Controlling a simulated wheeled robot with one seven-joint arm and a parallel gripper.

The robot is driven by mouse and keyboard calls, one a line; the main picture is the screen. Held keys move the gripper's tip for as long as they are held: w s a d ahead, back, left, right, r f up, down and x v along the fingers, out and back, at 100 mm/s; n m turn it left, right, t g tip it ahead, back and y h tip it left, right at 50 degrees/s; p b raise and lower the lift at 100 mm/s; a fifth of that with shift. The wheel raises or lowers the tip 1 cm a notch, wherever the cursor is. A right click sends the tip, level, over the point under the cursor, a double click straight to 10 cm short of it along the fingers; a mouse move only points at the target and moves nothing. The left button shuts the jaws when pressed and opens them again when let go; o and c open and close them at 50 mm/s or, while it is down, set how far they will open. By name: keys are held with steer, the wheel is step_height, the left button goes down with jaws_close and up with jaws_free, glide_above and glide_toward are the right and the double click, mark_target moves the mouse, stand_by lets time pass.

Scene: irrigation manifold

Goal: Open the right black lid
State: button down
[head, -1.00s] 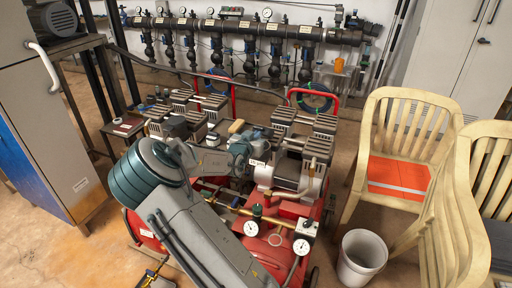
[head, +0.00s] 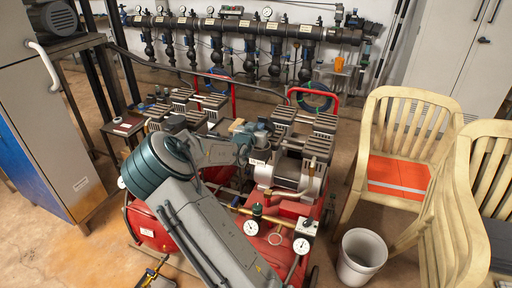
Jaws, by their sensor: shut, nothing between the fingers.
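My arm reaches from the bottom of the head view up over the red compressors. My gripper (head: 262,137) is at its far end, small and partly hidden by my forearm, above the middle of the compressors. It looks shut and empty; the fingertips are hard to make out. I cannot tell for sure which part is the right black lid. Dark finned blocks top the compressors, among them one at the right (head: 326,123) and one nearer me (head: 317,149). My gripper is to the left of these and I see no contact.
A red compressor tank (head: 272,250) with gauges lies under my arm. A white bucket (head: 361,256) and wooden chairs (head: 400,140) stand to the right. A grey-blue cabinet (head: 60,130) stands at the left. A black pipe manifold (head: 240,28) runs along the back wall.

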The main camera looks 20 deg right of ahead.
steer(key=shift+w+d+r, duration=0.35)
steer(key=shift+w+d, duration=0.15)
steer(key=shift+d, duration=0.05)
steer(key=shift+x, duration=0.9)
steer(key=shift+r+v, duration=0.2)
steer(key=shift+v, duration=1.5)
steer(key=p, duration=0.3)
glide_toward(262, 121)
steer(key=shift+s+a, duration=0.45)
steer(key=shift+s, duration=0.05)
